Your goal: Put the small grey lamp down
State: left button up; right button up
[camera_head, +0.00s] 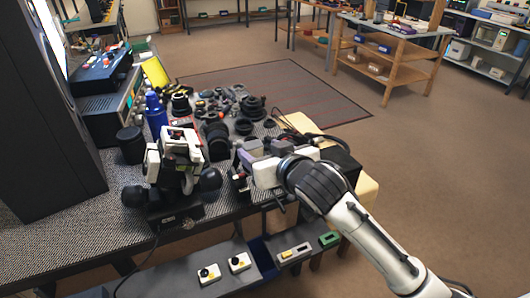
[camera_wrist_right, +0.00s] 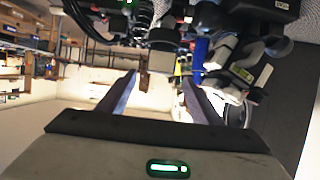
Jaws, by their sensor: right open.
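My right gripper (camera_head: 243,163) is at the right end of the speckled workbench (camera_head: 60,238), its arm coming in from the lower right. In the right wrist view the gripper (camera_wrist_right: 160,79) has its two fingers wide apart, with nothing clearly held between them. A small greyish block (camera_wrist_right: 161,62) shows just beyond the fingertips; I cannot tell whether it is the small grey lamp. I cannot make out the lamp for certain in the head view, where the gripper and arm cover part of the bench's right end. My left gripper is not in view.
A white and black device (camera_head: 175,160) with round black knobs stands left of the gripper. A blue bottle (camera_head: 155,115) stands behind it. Dark lens parts crowd the bench behind the gripper. A lower shelf (camera_head: 245,275) holds small boxes. Open floor lies to the right.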

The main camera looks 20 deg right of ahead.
jog(key=s+a+f+g+y, duration=0.1)
jog(key=s+f+g, duration=0.1)
jog(key=s+f, duration=1.2)
jog(key=s+a+f+n+g+y, duration=0.1)
jog(key=s+a+f+g, duration=0.1)
jog(key=s+f, duration=1.2)
notch_tip(320, 180, down, 4)
jog(key=shift+s+a+n+g, duration=0.25)
jog(key=shift+s+n+g, duration=0.1)
jog(key=shift+g, duration=0.15)
